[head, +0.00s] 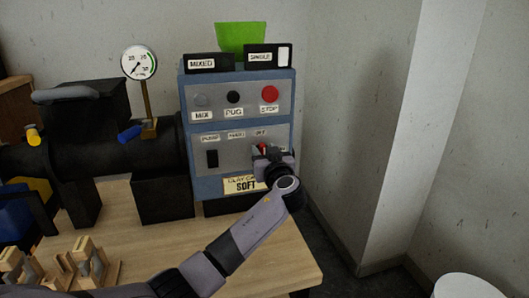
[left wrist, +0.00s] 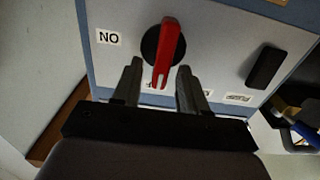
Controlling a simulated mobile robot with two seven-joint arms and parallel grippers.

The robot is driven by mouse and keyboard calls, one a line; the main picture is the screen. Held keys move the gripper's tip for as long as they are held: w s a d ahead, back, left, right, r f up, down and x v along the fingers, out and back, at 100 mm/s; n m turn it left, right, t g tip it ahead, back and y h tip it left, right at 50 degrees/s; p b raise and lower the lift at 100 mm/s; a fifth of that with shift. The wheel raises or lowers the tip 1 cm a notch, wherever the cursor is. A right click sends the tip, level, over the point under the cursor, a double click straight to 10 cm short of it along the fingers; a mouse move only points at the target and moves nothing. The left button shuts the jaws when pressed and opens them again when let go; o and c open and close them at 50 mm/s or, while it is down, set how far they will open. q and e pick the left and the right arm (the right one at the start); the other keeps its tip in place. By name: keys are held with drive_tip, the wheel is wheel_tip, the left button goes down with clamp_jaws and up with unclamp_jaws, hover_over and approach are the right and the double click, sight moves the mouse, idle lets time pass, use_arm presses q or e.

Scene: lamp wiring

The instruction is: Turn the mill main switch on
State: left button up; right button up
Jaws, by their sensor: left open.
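The main switch, a red lever on a round black base, is on the lower grey panel of the blue control box (head: 187,130). In the left wrist view the red lever (left wrist: 169,40) points at a partly hidden label, and an ON label (left wrist: 109,38) reads upside down beside it. In the head view only a little of the red lever shows behind my left gripper (head: 264,153). My left gripper (left wrist: 160,72) is open, with one finger on each side of the lever's end. I cannot tell whether they touch it. My right gripper is not in view.
A black rocker (head: 212,158) sits left of the switch, and in the left wrist view it (left wrist: 264,68) is on the right. A red stop button (head: 270,94) is above. A gauge (head: 138,62) and wooden parts (head: 92,262) stand left.

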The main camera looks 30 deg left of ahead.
use_arm(q)
clamp_jaws()
drive_tip(key=shift+w+m, duration=0.1)
drive_tip(key=shift+m, duration=0.3)
drive_tip(key=m+p, duration=0.1)
drive_tip(key=m, duration=0.4)
drive_tip(key=w+f+m+p, duration=0.1)
drive_tip(key=m, duration=0.5)
drive_tip(key=d+f+m+p, duration=0.1)
drive_tip(key=m, duration=0.5)
drive_tip(key=shift+w+d+f, duration=0.1)
drive_tip(key=shift+w+f, duration=0.05)
drive_tip(key=shift+w, duration=0.1)
drive_tip(key=shift+m, duration=0.3)
